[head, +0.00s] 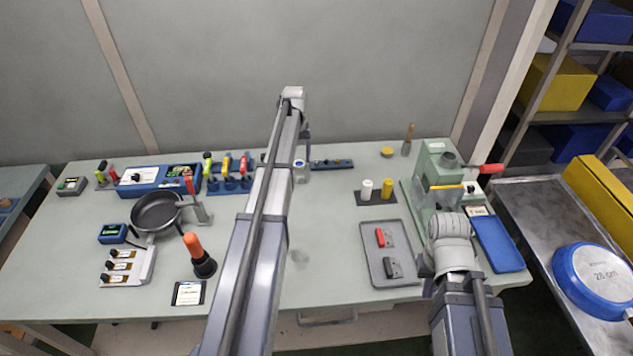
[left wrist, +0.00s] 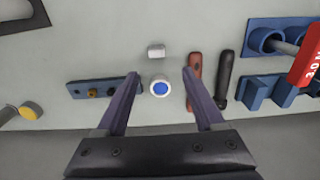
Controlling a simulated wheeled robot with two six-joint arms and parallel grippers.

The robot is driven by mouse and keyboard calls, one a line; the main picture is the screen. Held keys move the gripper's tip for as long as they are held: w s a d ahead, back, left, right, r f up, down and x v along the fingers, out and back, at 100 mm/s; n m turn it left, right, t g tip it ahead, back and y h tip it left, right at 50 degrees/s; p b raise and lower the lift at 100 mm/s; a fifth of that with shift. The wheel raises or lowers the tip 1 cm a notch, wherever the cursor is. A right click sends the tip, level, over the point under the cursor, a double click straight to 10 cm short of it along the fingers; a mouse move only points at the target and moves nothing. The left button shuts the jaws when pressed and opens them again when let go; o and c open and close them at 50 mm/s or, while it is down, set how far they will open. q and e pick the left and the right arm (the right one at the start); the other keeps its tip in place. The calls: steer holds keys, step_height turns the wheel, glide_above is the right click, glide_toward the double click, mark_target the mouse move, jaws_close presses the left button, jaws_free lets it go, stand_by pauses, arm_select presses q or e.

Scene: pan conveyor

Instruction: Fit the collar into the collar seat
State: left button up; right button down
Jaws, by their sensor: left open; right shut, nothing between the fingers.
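A white round piece with a blue centre (left wrist: 159,88) lies between the open fingers of my left gripper (left wrist: 162,73), apart from both in the picture. It also shows in the head view (head: 299,163), close beside my left arm. A small pale cylinder (left wrist: 156,51) lies just beyond the fingertips. I cannot tell for sure which of these is the collar or the seat. A dark blue bar with brass round parts (left wrist: 100,88) is left of the fingers; in the head view the bar (head: 332,164) is to the right. My right gripper's fingers are hidden behind its arm.
Red-brown and black handles (left wrist: 210,78) lie right of the fingers, near a blue tool rack (left wrist: 270,90). A green press (head: 432,165) and a grey tray (head: 372,250) are at the right. A frying pan (head: 155,212) stands left.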

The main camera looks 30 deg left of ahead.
mark_target(300, 177)
arm_select(q)
steer(key=shift+f+b, duration=1.35)
steer(key=shift+f, duration=0.05)
steer(key=f+b, duration=0.2)
steer(key=d+f+b, duration=0.1)
steer(key=f+b, duration=0.1)
steer(key=shift+s, duration=0.3)
steer(key=shift+f+b, duration=0.6)
steer(key=shift+b, duration=0.05)
steer(key=shift+a+r, duration=0.1)
jaws_close()
